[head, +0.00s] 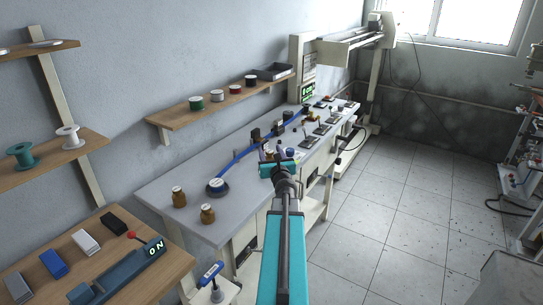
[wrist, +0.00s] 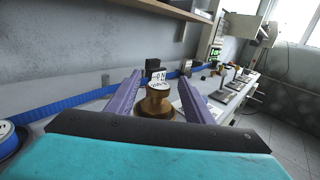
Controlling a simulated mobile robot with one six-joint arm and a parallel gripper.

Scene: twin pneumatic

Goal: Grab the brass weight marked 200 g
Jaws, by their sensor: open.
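My gripper (head: 268,153) is over the grey workbench in the head view, its purple fingers apart. In the wrist view my gripper (wrist: 160,80) is open, and a brass weight (wrist: 157,101) with a white label on top stands upright between or just beyond the fingers. I cannot tell whether they touch it. The label's writing is too small to read for certain. Two other brass weights, one farther back (head: 179,197) and one nearer (head: 208,214), stand at the bench's left end. I cannot read their marks.
A blue strip (head: 240,158) runs along the bench (head: 160,187) from a round reel (head: 218,187). Small devices (head: 321,129) crowd the bench's far end. A wall shelf (head: 220,106) with spools hangs behind. Tiled floor (head: 400,200) is free on the right.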

